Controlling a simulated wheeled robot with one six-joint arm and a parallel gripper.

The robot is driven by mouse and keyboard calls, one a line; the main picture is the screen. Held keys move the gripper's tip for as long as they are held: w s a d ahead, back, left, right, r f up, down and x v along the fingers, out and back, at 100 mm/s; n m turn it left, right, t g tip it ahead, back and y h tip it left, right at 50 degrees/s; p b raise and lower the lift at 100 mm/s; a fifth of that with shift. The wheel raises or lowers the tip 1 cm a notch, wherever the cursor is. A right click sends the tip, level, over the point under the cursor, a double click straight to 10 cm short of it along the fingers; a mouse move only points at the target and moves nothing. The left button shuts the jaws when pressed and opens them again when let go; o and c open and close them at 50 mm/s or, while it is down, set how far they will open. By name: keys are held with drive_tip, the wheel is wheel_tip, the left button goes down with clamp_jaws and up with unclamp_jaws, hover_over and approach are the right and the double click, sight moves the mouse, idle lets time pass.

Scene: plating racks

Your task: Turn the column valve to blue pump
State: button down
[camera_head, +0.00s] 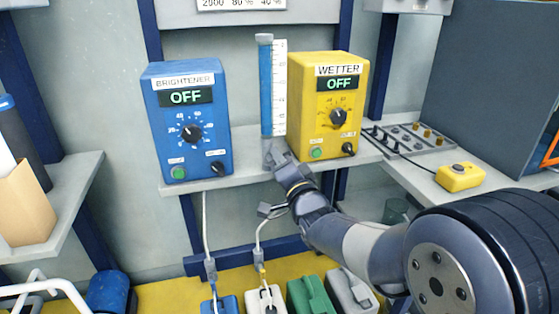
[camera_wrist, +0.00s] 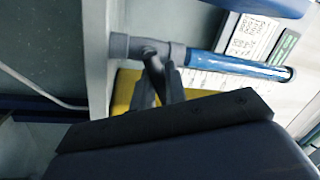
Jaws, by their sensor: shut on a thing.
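The clear column (camera_head: 266,85) with blue liquid stands upright between the blue pump (camera_head: 189,100) labelled BRIGHTENER and the yellow pump (camera_head: 310,90) labelled WETTER. Both pump displays read OFF. My gripper (camera_head: 279,158) is at the foot of the column, just above the shelf edge. In the wrist view the column (camera_wrist: 240,67) lies sideways, ending in a grey fitting, the column valve (camera_wrist: 132,46). My gripper (camera_wrist: 155,62) is shut on the valve's small handle there. The fingers cover most of the handle, so its exact direction cannot be told.
The shelf (camera_head: 235,178) runs under both pumps. A white scale (camera_head: 280,85) stands beside the column. A yellow button box (camera_head: 460,177) sits on the right bench. Cables hang below the shelf to coloured containers (camera_head: 310,294) on the yellow floor.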

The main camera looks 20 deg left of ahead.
drive_tip(key=c, duration=1.5)
unclamp_jaws()
drive_tip(key=shift+c, duration=0.2)
drive_tip(key=v, duration=1)
drive_tip(key=shift+s+d+p, duration=0.25)
drive_tip(key=shift+d+p, duration=0.05)
drive_tip(key=shift+p, duration=0.1)
drive_tip(key=shift+f, duration=0.1)
drive_tip(key=x, duration=1)
drive_tip(key=shift+w+a+b, duration=0.25)
drive_tip(key=shift+a+b, duration=0.05)
drive_tip(key=shift+b, duration=0.1)
